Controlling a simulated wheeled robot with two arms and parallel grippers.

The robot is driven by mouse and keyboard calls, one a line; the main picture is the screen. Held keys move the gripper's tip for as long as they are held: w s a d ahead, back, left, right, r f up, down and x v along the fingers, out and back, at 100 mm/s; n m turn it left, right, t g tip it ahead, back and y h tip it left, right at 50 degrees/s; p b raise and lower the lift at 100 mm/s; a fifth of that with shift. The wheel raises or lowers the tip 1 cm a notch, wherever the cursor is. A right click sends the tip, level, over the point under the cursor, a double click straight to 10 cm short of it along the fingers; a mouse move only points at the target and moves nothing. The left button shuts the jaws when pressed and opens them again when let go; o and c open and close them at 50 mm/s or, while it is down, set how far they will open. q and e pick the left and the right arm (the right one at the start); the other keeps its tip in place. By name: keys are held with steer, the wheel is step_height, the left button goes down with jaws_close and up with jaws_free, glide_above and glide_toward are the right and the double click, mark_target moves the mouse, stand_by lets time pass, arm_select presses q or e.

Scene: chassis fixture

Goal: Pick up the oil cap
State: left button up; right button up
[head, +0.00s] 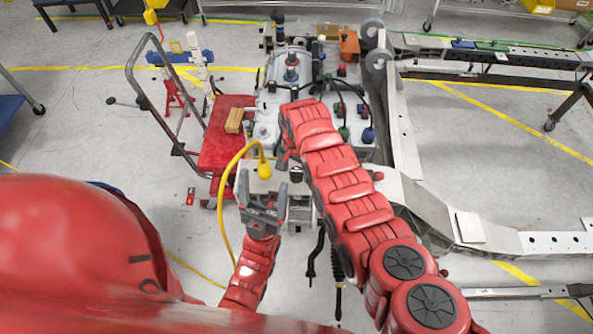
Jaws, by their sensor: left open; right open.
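My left gripper (263,187) is open and empty, with its two fingers apart and pointing away from me. Just beyond its fingers, a yellow fitting (264,168) hangs at the end of a yellow hose over a pale block. A small round pale cap-like part (262,131) sits on the grey machine (270,104), beyond the fitting. I cannot tell for sure whether it is the oil cap. My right arm reaches in from the lower right over the machine, and hides part of it. I cannot make out my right gripper's fingers behind that arm.
A red cart (222,150) with a grey handle and a wooden block (234,120) stands left of the machine. Chassis rails (490,233) run to the right. Dark hoses and fittings crowd the machine's right side. The floor at far left is mostly open.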

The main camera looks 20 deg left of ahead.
steer(key=shift+f, duration=0.15)
jaws_close()
stand_by(0.4)
